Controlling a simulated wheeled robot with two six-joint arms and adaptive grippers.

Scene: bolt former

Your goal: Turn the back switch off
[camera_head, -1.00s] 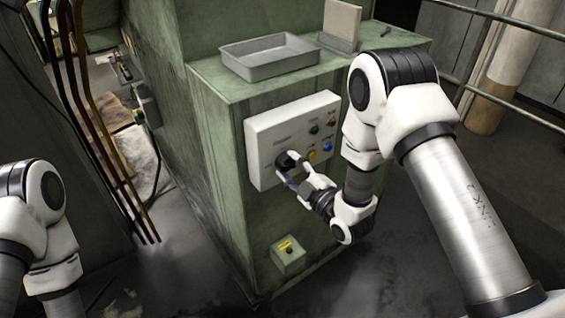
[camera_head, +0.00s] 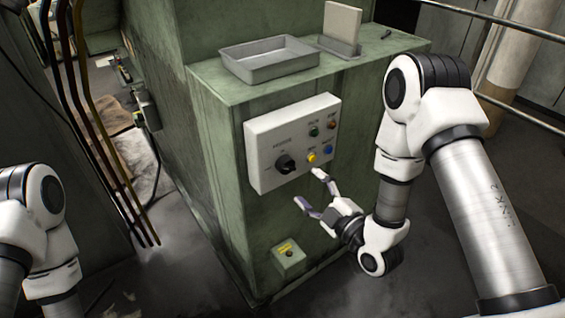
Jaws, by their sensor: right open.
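A white control panel (camera_head: 262,150) is fixed to the front of the green machine. It carries a black rotary switch (camera_head: 286,163) at its lower left and several coloured buttons at its right. I cannot tell whether this knob is the back switch. My right gripper (camera_head: 308,188) is open and empty, below and to the right of the knob and apart from it. One finger is near the panel's lower edge. Of my left arm (camera_head: 40,225), only links show at the left edge; its gripper is out of view.
A grey metal tray (camera_head: 270,66) and an upright plate in a holder (camera_head: 341,28) stand on the machine's top (camera_head: 225,92). A small green box (camera_head: 288,256) with a yellow label sits low on the front. Hanging cables (camera_head: 88,120) are at left, a railing at right.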

